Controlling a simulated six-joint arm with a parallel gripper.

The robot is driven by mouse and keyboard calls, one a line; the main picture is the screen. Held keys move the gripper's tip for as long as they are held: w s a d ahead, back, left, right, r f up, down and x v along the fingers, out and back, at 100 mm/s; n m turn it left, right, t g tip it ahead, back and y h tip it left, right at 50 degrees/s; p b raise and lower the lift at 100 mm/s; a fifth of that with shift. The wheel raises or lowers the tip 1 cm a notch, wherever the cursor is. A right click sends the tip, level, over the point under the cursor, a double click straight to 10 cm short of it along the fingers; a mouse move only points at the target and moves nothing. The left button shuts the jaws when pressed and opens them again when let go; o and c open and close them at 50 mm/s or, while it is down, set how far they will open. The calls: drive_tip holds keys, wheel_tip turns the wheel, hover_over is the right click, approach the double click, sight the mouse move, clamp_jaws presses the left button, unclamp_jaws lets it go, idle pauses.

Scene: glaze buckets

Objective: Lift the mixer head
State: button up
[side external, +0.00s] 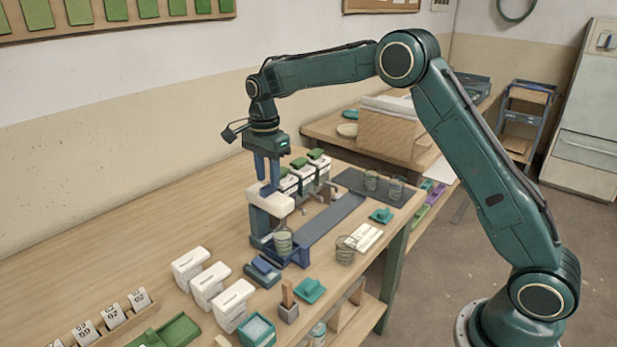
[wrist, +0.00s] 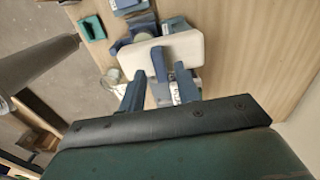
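The mixer has a white head (side external: 272,204) on a blue stand (side external: 258,222) on the wooden table. The head looks lowered and level, and in the wrist view the white head (wrist: 188,48) lies beyond my fingers. A small blue handle (wrist: 160,64) rises from its top. My gripper (side external: 268,178) points down just above the head, near the handle. Whether a fingertip touches the head is unclear.
A greenish bucket (side external: 283,241) stands by the mixer's base. Several white boxes (side external: 208,284) stand in front, with a blue block (side external: 262,272) nearby. More white boxes with green tops (side external: 303,176) stand behind the mixer.

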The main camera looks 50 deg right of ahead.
drive_tip(key=shift+r, duration=2.15)
drive_tip(key=shift+s+r, duration=0.3)
drive_tip(key=shift+r, duration=0.15)
drive_tip(key=s+r+n+t, duration=0.1)
drive_tip(key=s+r+n, duration=0.4)
drive_tip(key=s, duration=0.4)
drive_tip(key=s+r+n+t, duration=0.2)
drive_tip(key=s+r+n, duration=0.3)
drive_tip(key=s, duration=0.4)
drive_tip(key=s+f+n+t, duration=0.2)
drive_tip(key=s+n, duration=0.6)
drive_tip(key=s, duration=1.1)
drive_tip(key=shift+s+a+f+t, duration=0.2)
drive_tip(key=shift+f+t, duration=0.1)
drive_tip(key=shift+f, duration=0.85)
